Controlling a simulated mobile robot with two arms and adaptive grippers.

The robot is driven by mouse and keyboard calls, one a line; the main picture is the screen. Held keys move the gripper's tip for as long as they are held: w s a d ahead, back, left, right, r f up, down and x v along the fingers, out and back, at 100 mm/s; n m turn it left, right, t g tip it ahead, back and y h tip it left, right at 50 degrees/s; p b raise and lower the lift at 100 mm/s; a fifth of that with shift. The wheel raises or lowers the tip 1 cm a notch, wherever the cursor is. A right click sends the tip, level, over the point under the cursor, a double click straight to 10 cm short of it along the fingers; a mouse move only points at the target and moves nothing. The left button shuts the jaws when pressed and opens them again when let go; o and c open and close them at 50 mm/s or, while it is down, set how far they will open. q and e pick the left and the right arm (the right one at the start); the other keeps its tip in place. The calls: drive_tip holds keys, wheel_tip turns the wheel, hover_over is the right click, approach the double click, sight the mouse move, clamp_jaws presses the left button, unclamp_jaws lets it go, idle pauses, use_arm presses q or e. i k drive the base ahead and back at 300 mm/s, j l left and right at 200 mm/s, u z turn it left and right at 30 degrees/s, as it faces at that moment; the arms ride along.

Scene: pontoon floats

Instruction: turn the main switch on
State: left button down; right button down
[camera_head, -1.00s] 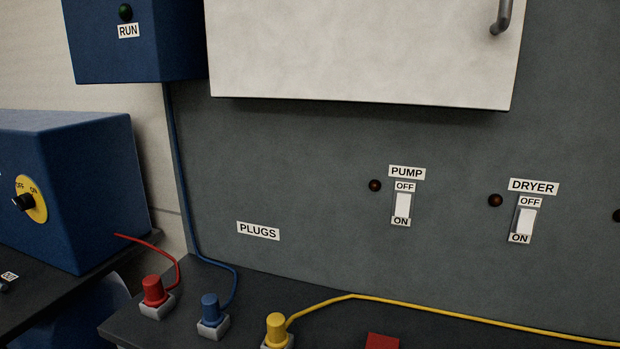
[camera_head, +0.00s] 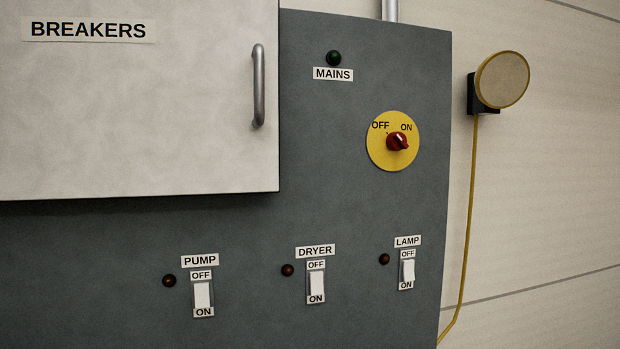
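The main switch is a red knob (camera_head: 397,142) on a round yellow plate (camera_head: 380,156) on the right part of the grey panel. The plate reads OFF at upper left and ON at upper right. Which of the two the knob points to is too small to tell for sure. Above it is a MAINS label (camera_head: 333,74) with a dark green lamp (camera_head: 333,57), which looks unlit. Neither of my grippers is in view.
A pale BREAKERS cabinet door (camera_head: 150,120) with a metal handle (camera_head: 258,86) stands out left of the knob. Below are PUMP (camera_head: 202,293), DRYER (camera_head: 316,284) and LAMP (camera_head: 407,270) switches with dark red lamps. A round yellow-rimmed fixture (camera_head: 502,80) with a yellow cable is on the wall at right.

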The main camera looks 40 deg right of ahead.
sight(397, 141)
drive_tip(key=z, duration=1.55)
drive_tip(key=u, duration=0.3)
drive_tip(key=i+l+u, duration=0.15)
drive_tip(key=l+u, duration=0.2)
drive_tip(key=l, duration=0.3)
drive_tip(key=l+u, duration=0.4)
drive_tip(key=l, duration=0.25)
